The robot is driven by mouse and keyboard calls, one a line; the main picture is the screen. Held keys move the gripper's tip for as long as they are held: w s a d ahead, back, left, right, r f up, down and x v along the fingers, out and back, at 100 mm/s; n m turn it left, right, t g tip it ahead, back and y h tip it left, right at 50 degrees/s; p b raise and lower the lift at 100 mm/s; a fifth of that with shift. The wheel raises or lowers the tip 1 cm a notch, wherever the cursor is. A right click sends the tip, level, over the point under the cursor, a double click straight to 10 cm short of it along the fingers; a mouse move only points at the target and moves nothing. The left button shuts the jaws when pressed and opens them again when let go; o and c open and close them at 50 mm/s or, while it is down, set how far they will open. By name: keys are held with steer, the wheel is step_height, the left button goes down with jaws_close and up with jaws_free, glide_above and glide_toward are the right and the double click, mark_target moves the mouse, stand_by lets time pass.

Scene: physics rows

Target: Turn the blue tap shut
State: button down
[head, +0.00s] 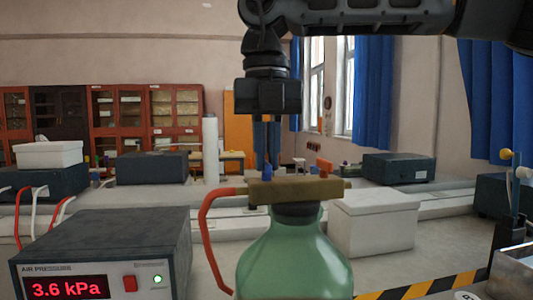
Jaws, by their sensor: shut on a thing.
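The blue tap (266,170) is a small handle on top of a brass-coloured bar (300,187). The bar sits across the neck of a green glass bottle (292,258). My gripper (267,165) points straight down from above, with its fingertips at the blue tap and shut on it. The fingers hide part of the tap, so its exact turn angle is hard to tell. An orange tap (324,167) stands on the same bar to the right, apart from my gripper.
A red hose (205,240) curves down from the bar's left end. A dark air pressure box (105,250) at the front left reads 3.6 kPa. A white box (375,225) stands behind the bottle at right. Striped tape (430,287) crosses the front right.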

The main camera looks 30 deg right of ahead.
stand_by(0.3)
steer(key=c, duration=1.2)
jaws_free()
step_height(320, 180, up, 8)
steer(key=p, duration=0.5)
steer(key=shift+f+p, duration=0.1)
steer(key=shift+p, duration=0.25)
